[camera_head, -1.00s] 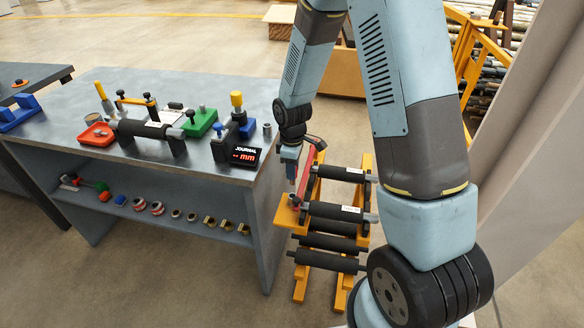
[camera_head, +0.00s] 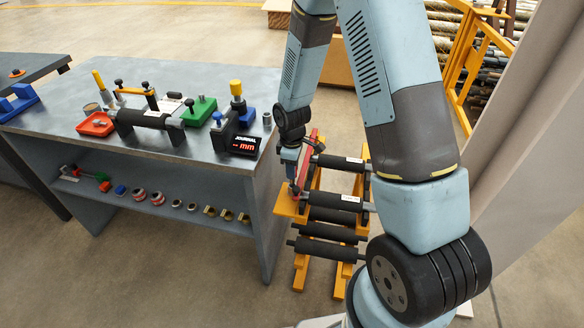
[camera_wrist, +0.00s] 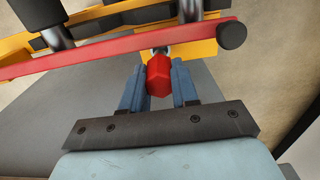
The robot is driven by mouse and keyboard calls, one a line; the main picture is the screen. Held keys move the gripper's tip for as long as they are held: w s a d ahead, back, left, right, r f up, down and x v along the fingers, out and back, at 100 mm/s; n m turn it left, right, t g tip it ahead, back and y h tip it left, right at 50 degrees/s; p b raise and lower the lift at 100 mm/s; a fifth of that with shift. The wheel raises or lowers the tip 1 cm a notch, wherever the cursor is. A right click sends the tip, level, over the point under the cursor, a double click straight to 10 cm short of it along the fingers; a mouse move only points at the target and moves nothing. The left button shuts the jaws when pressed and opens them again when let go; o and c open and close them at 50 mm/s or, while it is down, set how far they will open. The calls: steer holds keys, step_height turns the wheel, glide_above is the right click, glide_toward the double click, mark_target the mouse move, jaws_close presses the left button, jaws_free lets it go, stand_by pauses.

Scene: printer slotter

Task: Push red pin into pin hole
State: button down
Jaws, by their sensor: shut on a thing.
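The red pin (camera_wrist: 159,77) is a faceted red block between the two blue fingers of my gripper (camera_wrist: 158,88) in the wrist view. My gripper is shut on it. Just beyond the pin, a small grey metal fitting (camera_wrist: 161,51) sits by the yellow rack. The pin hole is not clearly visible, and I cannot tell whether the pin's tip is in it. In the head view my gripper (camera_head: 292,186) points down over the left end of the yellow rack (camera_head: 287,206), very close to it.
A long red bar (camera_wrist: 115,51) with a black knob (camera_wrist: 231,36) crosses just beyond the pin. Black rollers (camera_head: 328,200) lie on the rack. To the left stands a grey workbench (camera_head: 205,158) with fixtures and a digital gauge (camera_head: 245,146).

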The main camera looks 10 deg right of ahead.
steer(key=shift+f, duration=2.1)
stand_by(0.6)
steer(key=c, duration=0.8)
jaws_free()
steer(key=shift+r, duration=0.1)
step_height(320, 180, up, 14)
steer(key=shift+w+f, duration=0.15)
steer(key=s+d+r+m+t, duration=0.1)
steer(key=s+d+r+m, duration=0.25)
steer(key=r, duration=0.65)
steer(key=s+d+r+m+t, duration=0.25)
steer(key=s+d+r, duration=0.25)
steer(key=r, duration=0.6)
steer(key=s+d+r+m, duration=0.1)
steer(key=s+r+m, duration=0.1)
steer(key=s, duration=0.3)
steer(key=s+d+r+m+t, duration=0.1)
steer(key=s+r+m, duration=0.2)
steer(key=s+r, duration=0.1)
steer(key=s+d+r+m+t, duration=0.1)
steer(key=s+d+r+m, duration=0.1)
steer(key=s, duration=0.4)
steer(key=shift+s+r+m, duration=0.2)
steer(key=shift+r+m, duration=0.1)
steer(key=shift+r, duration=0.5)
